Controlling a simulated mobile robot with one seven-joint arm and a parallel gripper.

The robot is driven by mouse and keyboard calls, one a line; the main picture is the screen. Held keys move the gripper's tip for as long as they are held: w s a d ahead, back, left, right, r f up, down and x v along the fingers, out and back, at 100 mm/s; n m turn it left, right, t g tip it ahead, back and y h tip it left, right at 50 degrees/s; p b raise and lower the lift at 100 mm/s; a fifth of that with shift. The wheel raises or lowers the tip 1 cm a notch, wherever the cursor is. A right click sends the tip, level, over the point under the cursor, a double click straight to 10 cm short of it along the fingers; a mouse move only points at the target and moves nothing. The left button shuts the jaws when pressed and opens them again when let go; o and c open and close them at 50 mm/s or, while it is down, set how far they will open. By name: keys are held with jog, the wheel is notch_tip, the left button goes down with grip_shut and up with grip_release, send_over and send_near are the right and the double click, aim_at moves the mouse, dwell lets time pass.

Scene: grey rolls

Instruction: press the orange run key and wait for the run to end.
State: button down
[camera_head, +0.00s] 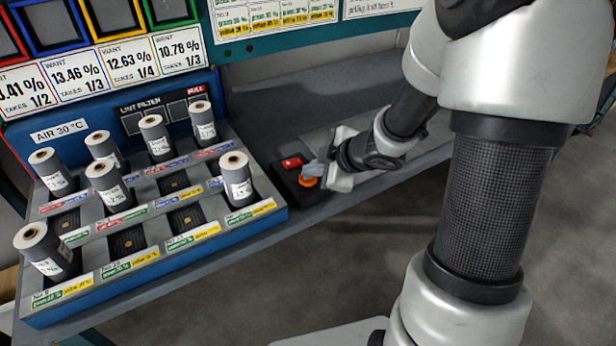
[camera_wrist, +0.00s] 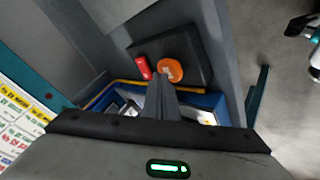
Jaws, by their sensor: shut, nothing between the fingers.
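The orange run key (camera_head: 308,181) is a round button on a small black box (camera_head: 297,192) on the bench, right of the blue rack. It also shows in the wrist view (camera_wrist: 170,69). A red key (camera_head: 291,162) sits beside it on the same box. My gripper (camera_head: 317,171) is shut and empty, with its fingertips close to the orange key. In the wrist view the shut fingers (camera_wrist: 159,82) point at the key's near edge. I cannot tell whether they touch it.
A blue rack (camera_head: 160,269) to the left holds several grey rolls (camera_head: 237,178) in labelled slots, some slots empty. A panel of percentage cards (camera_head: 130,70) stands behind it. The grey bench top (camera_head: 290,97) behind the key box is clear.

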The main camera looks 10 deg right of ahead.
aim_at(312, 180)
jog(key=shift+f, duration=0.25)
dwell(0.3)
jog(key=shift+r, duration=0.15)
jog(key=shift+r+p, duration=0.9)
jog(key=shift+p, duration=0.15)
notch_tip(312, 180, up, 5)
jog(key=p, duration=0.5)
dwell(0.4)
